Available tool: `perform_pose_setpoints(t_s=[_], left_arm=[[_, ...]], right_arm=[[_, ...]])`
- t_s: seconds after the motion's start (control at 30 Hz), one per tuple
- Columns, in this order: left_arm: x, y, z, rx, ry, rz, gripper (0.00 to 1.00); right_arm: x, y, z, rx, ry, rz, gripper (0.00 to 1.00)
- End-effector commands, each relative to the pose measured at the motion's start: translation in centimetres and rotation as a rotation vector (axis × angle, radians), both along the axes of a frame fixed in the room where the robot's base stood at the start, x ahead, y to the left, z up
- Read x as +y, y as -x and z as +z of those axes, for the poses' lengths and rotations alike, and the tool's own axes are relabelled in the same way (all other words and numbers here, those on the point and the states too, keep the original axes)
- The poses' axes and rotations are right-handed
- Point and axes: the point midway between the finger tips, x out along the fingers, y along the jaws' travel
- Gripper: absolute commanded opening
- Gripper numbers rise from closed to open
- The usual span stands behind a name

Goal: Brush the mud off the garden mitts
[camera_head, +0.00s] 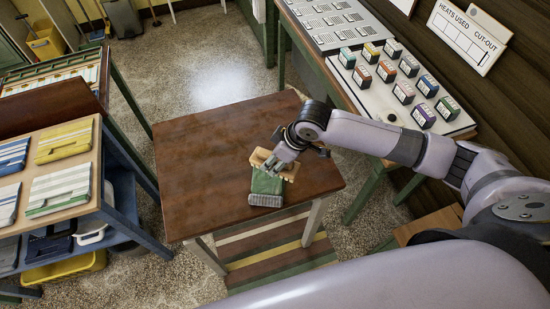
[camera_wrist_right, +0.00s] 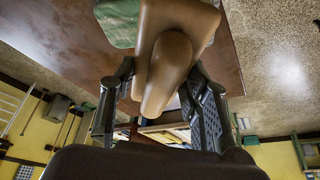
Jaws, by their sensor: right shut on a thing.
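A green garden mitt (camera_head: 265,186) with a grey cuff lies on the brown table, cuff toward the front edge. A tan wooden brush (camera_head: 258,157) is across its far end. My right gripper (camera_head: 280,163) is shut on the brush, above the far end of the mitt. In the right wrist view the rounded brush handle (camera_wrist_right: 168,75) sits between the two dark fingers of the gripper (camera_wrist_right: 163,95), with a patch of green mitt (camera_wrist_right: 117,22) beyond it. The bristles are hidden. I cannot make out mud or a second mitt. My left gripper is out of view.
The brown table (camera_head: 200,165) is bare to the left of the mitt. A side bench at the right holds a white tray (camera_head: 390,110) with several small coloured boxes. A shelf unit (camera_head: 98,190) with folded striped cloths stands at the left. Speckled floor is open behind.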

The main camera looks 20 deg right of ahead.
Motion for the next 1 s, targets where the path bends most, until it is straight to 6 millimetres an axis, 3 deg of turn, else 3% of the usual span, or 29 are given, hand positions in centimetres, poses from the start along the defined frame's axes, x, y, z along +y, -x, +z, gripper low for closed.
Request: perform_pose_setpoints(t_s=[0.33, 1.0], left_arm=[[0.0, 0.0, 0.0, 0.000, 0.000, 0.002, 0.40], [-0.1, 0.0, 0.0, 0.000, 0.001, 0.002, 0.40]], right_arm=[[0.0, -0.1, 0.4, -0.003, -0.001, 0.001, 0.10], [0.0, -0.1, 5.8, -0.003, 0.000, 0.000, 0.10]])
